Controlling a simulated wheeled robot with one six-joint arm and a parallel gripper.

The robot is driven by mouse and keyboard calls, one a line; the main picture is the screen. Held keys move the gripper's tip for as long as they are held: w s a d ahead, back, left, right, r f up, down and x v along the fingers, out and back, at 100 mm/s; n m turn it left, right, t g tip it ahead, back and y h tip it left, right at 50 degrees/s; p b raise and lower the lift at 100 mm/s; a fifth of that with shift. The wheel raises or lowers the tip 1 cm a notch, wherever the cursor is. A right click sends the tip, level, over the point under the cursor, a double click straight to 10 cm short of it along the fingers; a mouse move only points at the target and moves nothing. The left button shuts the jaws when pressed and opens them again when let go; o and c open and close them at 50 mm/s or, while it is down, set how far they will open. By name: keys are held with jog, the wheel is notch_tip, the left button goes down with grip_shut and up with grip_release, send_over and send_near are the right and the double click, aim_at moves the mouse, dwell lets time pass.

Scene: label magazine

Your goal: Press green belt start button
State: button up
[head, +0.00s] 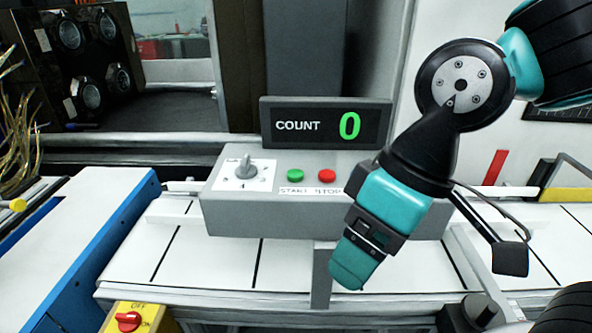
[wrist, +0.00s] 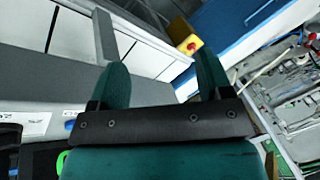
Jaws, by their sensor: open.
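The green start button (head: 295,176) is on top of the grey control box (head: 240,221), above the label START. The red stop button (head: 327,175) is just right of it, above the label STOP, which my arm partly covers. My gripper (head: 347,272) is in front of the box, to the right of and lower in the picture than the green button, apart from it. In the wrist view my gripper (wrist: 162,82) has its two teal fingers spread with nothing between them. The green button is not clearly visible in the wrist view.
A COUNT display (head: 325,125) reading 0 stands behind the buttons. A selector knob (head: 247,168) is at the box's left. The white belt (head: 200,260) runs below the box. A yellow switch box with a red knob (head: 128,321) is at the lower left, near a blue-edged table (head: 115,225).

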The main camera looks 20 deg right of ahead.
grip_shut()
dwell(1.5)
